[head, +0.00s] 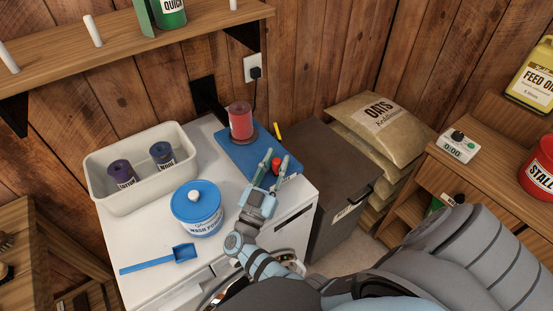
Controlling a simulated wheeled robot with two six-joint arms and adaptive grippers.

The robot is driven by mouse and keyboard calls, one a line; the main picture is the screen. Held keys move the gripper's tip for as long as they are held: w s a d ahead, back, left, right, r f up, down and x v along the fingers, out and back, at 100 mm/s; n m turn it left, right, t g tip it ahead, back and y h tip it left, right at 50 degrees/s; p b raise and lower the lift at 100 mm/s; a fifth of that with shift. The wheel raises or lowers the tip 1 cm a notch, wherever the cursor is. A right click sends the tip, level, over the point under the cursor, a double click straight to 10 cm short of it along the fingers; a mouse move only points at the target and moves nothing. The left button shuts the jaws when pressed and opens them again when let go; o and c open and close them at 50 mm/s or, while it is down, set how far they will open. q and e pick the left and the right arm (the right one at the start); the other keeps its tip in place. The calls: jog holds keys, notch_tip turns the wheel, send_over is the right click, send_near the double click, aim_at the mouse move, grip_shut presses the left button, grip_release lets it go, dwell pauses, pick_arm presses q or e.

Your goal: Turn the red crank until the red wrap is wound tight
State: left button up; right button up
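The red wrap (241,122) is a roll standing upright on a dark round base on a blue board (231,155), at the back right of the white cabinet top. The red crank's knob (276,163) shows near the board's right side; the rest of the crank is mostly hidden by my gripper. My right gripper (276,157) reaches over the board. Its two fingers stand apart, one on each side of the knob in the picture, with a gap visible. Whether a finger touches the knob is unclear. My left gripper is out of view.
A small yellow piece (278,131) shows behind the board. A dark chest (335,190) and oats sacks (381,119) stand right.

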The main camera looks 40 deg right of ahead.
jog(key=shift+o, duration=1.2)
